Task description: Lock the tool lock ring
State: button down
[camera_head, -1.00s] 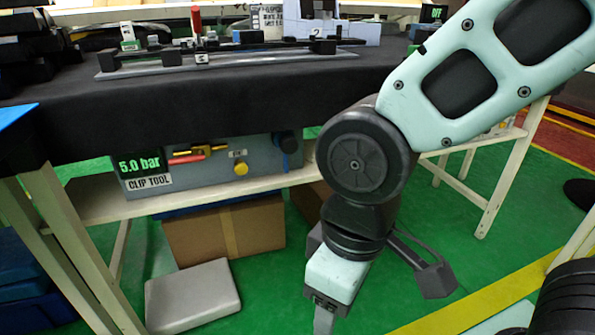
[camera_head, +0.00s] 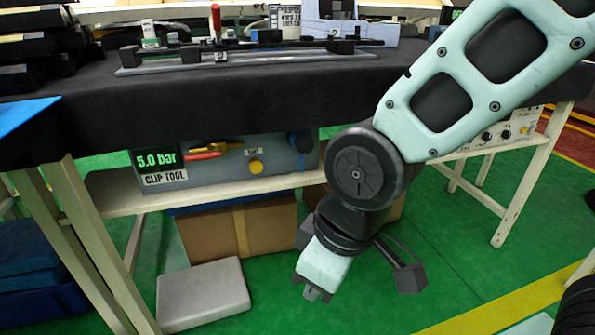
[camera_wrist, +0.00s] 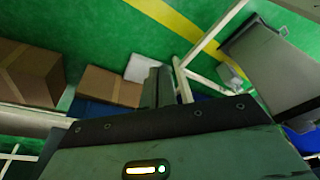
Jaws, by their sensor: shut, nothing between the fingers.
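My gripper (camera_head: 312,293) hangs low in front of the bench, pointing down and slightly left, with its fingers together and empty. Its fingers (camera_wrist: 157,88) also show in the wrist view, against the floor and boxes. The grey clip tool unit (camera_head: 215,178) sits on the shelf under the bench top. It has a green "5.0 bar" display (camera_head: 157,160), a red lever with a brass fitting (camera_head: 203,156), a yellow knob (camera_head: 256,167) and a dark blue knob (camera_head: 303,142). I cannot make out a lock ring on any tool. My gripper is below the unit and touches nothing.
The black-covered bench (camera_head: 250,95) carries a long fixture rail (camera_head: 180,62) and a red-handled item (camera_head: 216,22). A cardboard box (camera_head: 270,230) stands below the shelf, with a grey pad (camera_head: 203,293) before it. The green floor to the right is clear up to the bench leg (camera_head: 524,190).

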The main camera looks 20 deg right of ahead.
jog(key=w+a+f+n+t+y, duration=0.1)
jog(key=w+a+f+t, duration=0.15)
jog(key=w, duration=0.35)
jog(key=n+t+b, duration=0.5)
jog(key=n+t, duration=0.5)
jog(key=t, duration=0.4)
send_near(275, 164)
jog(key=shift+h, duration=0.3)
jog(key=shift+s+r, duration=0.15)
jog(key=shift+s, duration=0.9)
jog(key=shift+s+r, duration=0.15)
jog(key=shift+s, duration=0.9)
jog(key=w+b, duration=0.1)
jog(key=w, duration=0.2)
jog(key=w+b, duration=0.1)
jog(key=w, duration=0.2)
jog(key=w+a+b, duration=0.1)
jog(key=w, duration=0.3)
jog(key=shift+a+f, duration=0.1)
jog(key=shift+f, duration=0.05)
jog(key=shift+s+d+b, duration=0.1)
jog(key=shift+d+b, duration=0.25)
jog(key=shift+d, duration=0.25)
jog(key=shift+s+d+b, duration=0.15)
jog(key=shift+d+b, duration=0.2)
jog(key=shift+d, duration=0.3)
jog(key=shift+s+d, duration=0.2)
jog(key=shift+d, duration=0.5)
